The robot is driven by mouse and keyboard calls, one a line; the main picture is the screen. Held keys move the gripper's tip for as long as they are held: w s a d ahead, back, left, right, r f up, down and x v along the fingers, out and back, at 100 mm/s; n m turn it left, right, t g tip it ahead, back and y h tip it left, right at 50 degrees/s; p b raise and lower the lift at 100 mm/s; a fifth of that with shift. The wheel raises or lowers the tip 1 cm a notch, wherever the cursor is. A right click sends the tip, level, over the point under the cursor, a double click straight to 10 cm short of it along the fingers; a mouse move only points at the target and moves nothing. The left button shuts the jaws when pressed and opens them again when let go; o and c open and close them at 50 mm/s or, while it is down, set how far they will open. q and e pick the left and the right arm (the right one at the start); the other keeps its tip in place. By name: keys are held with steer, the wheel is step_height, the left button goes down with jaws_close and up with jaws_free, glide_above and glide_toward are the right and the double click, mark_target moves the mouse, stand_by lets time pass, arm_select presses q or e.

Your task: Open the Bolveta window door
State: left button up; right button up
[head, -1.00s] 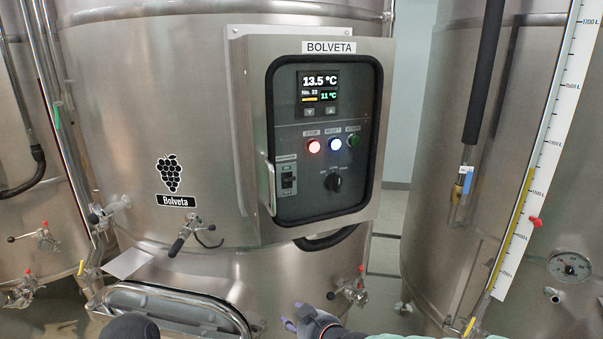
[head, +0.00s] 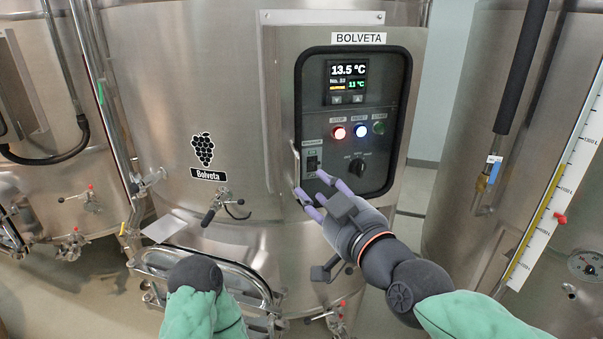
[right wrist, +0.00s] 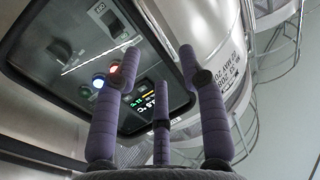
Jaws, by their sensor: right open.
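The Bolveta window door (head: 398,115) is a dark-framed pane on the steel control box. It looks shut, with a thin upright handle (head: 296,160) on its left edge. It also shows tilted in the right wrist view (right wrist: 70,108). My right gripper (head: 311,187) is open, its purple fingers at the door's lower left corner, by the handle's lower end. I cannot tell whether they touch it. The fingers also spread empty in the right wrist view (right wrist: 160,65). My left arm shows at the bottom, but its gripper fingers do not.
The box is mounted on a large steel vat (head: 150,100). A valve handle (head: 215,207) sticks out left of the door, and a rounded hatch (head: 205,262) lies below. Another vat with a level scale (head: 565,190) stands at the right. The space before the door's right side is free.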

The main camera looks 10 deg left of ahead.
mark_target(299, 174)
steer(key=x, duration=0.7)
steer(key=shift+w+a, duration=0.2)
steer(key=shift+a, duration=0.05)
jaws_close()
